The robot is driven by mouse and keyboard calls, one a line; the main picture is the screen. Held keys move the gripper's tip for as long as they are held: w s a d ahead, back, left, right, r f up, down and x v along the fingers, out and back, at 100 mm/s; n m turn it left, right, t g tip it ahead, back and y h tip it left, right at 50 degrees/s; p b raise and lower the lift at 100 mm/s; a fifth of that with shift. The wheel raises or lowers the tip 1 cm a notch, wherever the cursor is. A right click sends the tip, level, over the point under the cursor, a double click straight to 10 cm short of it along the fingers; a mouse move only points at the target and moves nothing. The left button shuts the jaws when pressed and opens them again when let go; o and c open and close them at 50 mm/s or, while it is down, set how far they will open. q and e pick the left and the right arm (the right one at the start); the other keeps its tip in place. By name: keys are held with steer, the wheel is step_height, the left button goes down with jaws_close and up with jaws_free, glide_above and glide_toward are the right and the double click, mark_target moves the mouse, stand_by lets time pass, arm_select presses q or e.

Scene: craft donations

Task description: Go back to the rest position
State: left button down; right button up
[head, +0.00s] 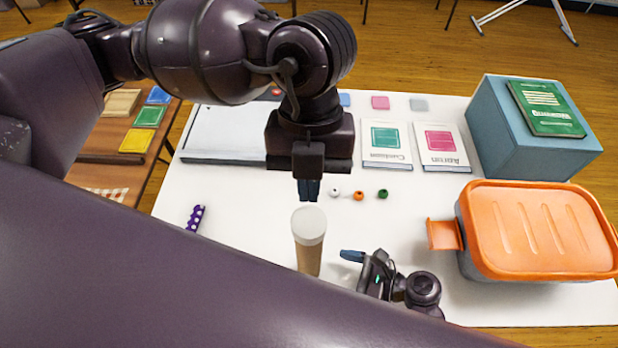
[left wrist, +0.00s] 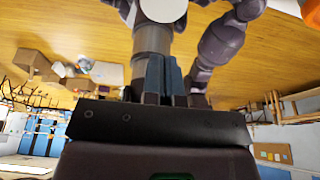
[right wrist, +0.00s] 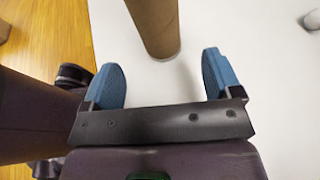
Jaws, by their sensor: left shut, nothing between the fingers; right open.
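My left gripper (head: 308,190) is shut and empty above the middle of the white table (head: 250,225), with its fingers pointing down. In the left wrist view its blue fingers (left wrist: 165,76) are pressed together. My right gripper (head: 362,258) is low near the table's front, partly hidden by my arm. In the right wrist view its blue fingers (right wrist: 164,76) are spread with nothing between them. A cardboard tube (head: 308,258) with a pale cap stands close to the right gripper. In the right wrist view the tube (right wrist: 158,28) is just beyond the fingertips, apart from both.
An orange-lidded box (head: 540,230) stands at right, before a blue box (head: 535,155) bearing a green book (head: 547,108). Two cards (head: 387,150), (head: 441,150), small beads (head: 359,195), a white tray (head: 215,158) and a purple dotted piece (head: 195,218) lie on the table.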

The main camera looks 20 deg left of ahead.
steer(key=shift+v, duration=1.85)
